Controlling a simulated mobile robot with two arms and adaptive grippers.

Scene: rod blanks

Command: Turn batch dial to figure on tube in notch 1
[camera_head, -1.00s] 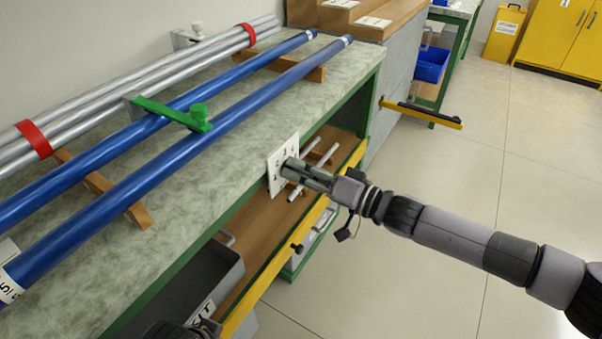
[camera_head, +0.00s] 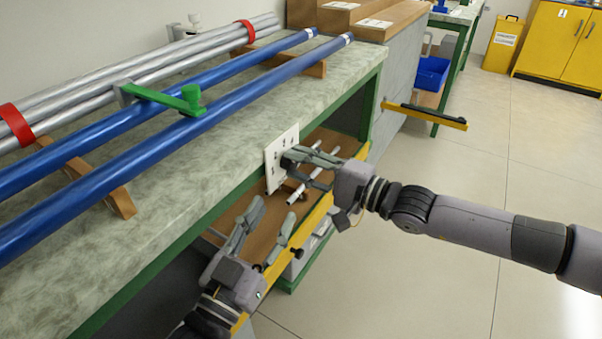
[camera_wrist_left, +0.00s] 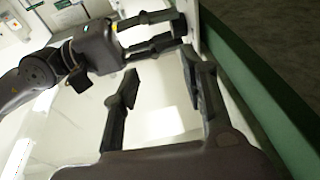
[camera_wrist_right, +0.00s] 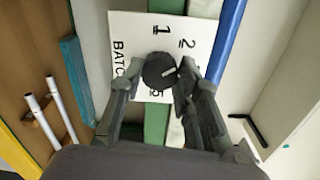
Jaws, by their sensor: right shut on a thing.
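The batch dial (camera_wrist_right: 160,70) is a dark round knob with a pale pointer line, on a white plate (camera_wrist_right: 125,25) marked BATCH with figures including 1 and 2. The line slants up and right in the right wrist view; its exact figure is unclear. My right gripper (camera_head: 290,158) is shut on the dial, a finger on each side (camera_wrist_right: 158,78). The plate (camera_head: 272,180) is on the bench front. My left gripper (camera_head: 272,218) is open and empty, below the plate; its spread fingers also show in the left wrist view (camera_wrist_left: 162,68). Two blue tubes (camera_head: 215,112) lie on wooden rests; their notch numbers are not readable.
Silver tubes (camera_head: 150,68) with red bands lie behind. A shelf with pale rods (camera_head: 303,188) and a yellow front edge (camera_head: 318,215) is below the bench. The floor at right is open.

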